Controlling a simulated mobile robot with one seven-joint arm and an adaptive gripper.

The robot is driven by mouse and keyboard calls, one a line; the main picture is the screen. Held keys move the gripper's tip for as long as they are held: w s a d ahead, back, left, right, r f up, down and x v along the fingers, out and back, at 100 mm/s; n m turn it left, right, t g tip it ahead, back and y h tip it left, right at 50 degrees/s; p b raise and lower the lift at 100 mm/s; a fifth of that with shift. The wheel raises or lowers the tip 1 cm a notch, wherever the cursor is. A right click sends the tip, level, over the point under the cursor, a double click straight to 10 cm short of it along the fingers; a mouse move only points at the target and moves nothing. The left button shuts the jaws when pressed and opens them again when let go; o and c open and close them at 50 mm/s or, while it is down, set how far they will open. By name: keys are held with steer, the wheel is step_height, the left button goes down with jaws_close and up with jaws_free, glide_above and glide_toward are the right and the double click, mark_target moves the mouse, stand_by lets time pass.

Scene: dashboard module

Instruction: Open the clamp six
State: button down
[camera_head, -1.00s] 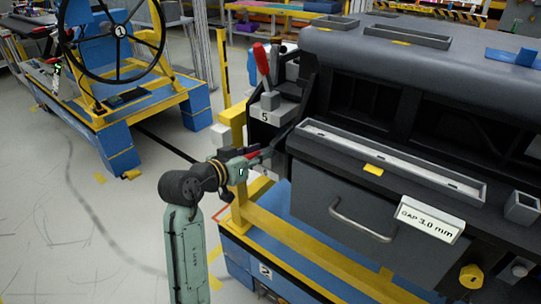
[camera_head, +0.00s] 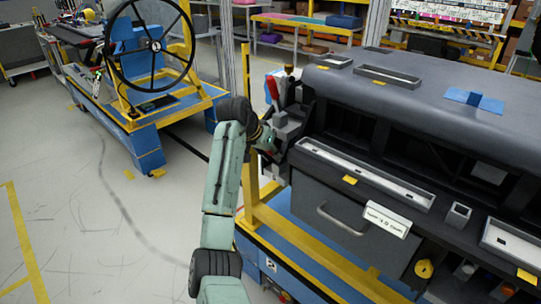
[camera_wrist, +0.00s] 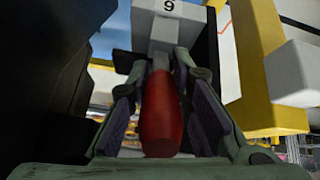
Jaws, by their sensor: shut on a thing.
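In the wrist view, a red clamp handle (camera_wrist: 163,112) lies between the two fingers of my gripper (camera_wrist: 166,95), which is shut on it. Behind it is the grey clamp block (camera_wrist: 170,28), with a label that reads as 9 in this view; it may be an upside-down 6. In the head view, my gripper (camera_head: 274,146) is at the left end of the dashboard module (camera_head: 380,170), and the handle it holds is hidden there. Another red handle (camera_head: 272,88) stands upright above it, over a grey clamp block (camera_head: 281,128).
A yellow frame (camera_head: 290,240) on a blue base runs below the module. A blue cart with a steering wheel (camera_head: 155,45) stands at the left. The floor between is clear.

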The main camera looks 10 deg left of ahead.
steer(key=shift+w+d+r+g+y, duration=0.15)
steer(key=shift+w+g+y, duration=0.05)
steer(key=shift+g+y, duration=0.3)
stand_by(0.3)
steer(key=c, duration=1.4)
jaws_free()
steer(key=shift+c, duration=0.2)
steer(key=v, duration=1.2)
steer(key=shift+w, duration=0.15)
